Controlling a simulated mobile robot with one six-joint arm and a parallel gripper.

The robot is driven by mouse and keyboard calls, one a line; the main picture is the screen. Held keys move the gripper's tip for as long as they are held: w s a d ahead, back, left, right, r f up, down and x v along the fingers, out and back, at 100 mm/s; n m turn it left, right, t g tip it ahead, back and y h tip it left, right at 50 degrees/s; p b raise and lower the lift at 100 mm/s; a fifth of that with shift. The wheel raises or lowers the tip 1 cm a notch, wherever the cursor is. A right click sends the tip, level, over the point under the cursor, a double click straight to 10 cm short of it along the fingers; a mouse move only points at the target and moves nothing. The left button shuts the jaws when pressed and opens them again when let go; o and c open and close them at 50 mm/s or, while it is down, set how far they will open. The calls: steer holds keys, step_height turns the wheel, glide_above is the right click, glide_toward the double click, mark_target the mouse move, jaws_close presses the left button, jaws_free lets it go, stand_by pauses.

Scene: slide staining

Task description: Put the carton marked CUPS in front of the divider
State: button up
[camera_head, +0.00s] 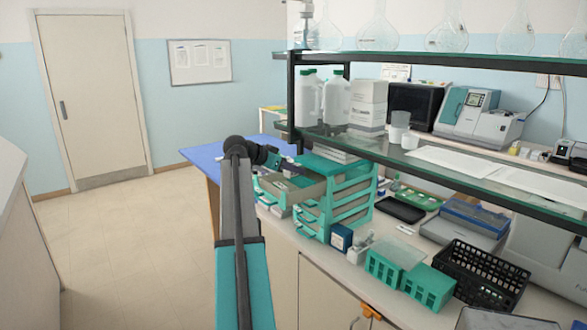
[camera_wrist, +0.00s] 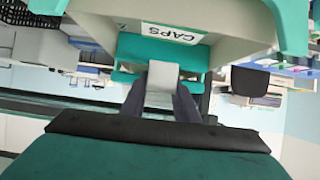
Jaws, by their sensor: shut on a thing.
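My gripper (camera_wrist: 162,98) is shut on the pale grey handle (camera_wrist: 162,78) of a drawer, one finger on each side. The drawer front carries a white label (camera_wrist: 174,34) that reads CAPS in the wrist view. In the head view the drawer (camera_head: 298,188) is pulled out of the teal drawer cabinet (camera_head: 340,205), with small items in it. I cannot read CUPS on any carton, nor make out a divider.
A dark blue box (camera_head: 341,238) stands before the cabinet. Teal racks (camera_head: 428,288) and a black basket (camera_head: 482,272) stand to the right. White cartons (camera_head: 368,102) and white bottles (camera_head: 307,100) stand on the glass shelf (camera_head: 440,165) above the bench. The floor (camera_head: 130,250) at left is clear.

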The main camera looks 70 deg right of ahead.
steer(key=shift+f+b, duration=0.35)
steer(key=o, duration=1)
steer(key=shift+r, duration=0.15)
steer(key=shift+r+p, duration=0.35)
steer(key=shift+p, duration=0.1)
steer(key=b+v, duration=0.3)
steer(key=v, duration=0.9)
steer(key=shift+w, duration=0.1)
